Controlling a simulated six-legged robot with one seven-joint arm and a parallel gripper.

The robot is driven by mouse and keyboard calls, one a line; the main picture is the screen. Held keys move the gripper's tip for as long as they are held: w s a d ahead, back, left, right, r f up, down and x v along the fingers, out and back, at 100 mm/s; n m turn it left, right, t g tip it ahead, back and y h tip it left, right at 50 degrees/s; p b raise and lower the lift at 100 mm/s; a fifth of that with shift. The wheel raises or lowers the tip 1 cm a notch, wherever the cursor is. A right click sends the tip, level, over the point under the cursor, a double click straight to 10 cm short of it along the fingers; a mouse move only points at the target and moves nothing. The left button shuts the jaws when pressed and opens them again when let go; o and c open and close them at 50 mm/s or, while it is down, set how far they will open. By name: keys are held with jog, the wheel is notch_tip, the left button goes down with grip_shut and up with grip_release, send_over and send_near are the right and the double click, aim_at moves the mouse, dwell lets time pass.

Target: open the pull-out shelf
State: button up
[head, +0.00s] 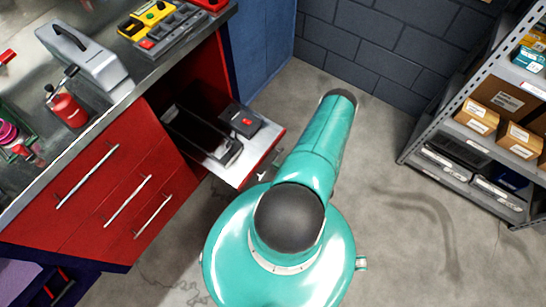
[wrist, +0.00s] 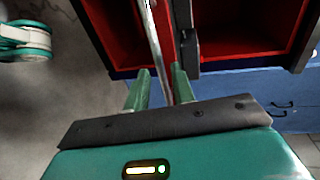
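The pull-out shelf (head: 230,173) stands part-way out of the red workbench in the head view, light grey with a dark inside track. A black box with a red button (head: 241,120) sits on it. A small handle shows at its front edge, partly hidden by my teal arm. In the wrist view, my gripper (wrist: 162,75) has its two green fingers apart, one on each side of a thin metal bar (wrist: 155,35) at the shelf's front. Gaps seem to show beside the bar; firm contact is not visible. The gripper is mostly hidden behind my arm in the head view.
Three red drawers (head: 112,195) with silver handles are shut left of the shelf. A toolbox (head: 85,55) and other items stand on the bench top. A metal rack with boxes (head: 480,115) is at the right. The concrete floor between is clear.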

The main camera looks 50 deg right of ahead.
jog(key=s+r, duration=0.2)
jog(key=s, duration=0.7)
jog(key=shift+s+d, duration=0.15)
jog(key=shift+s, duration=0.15)
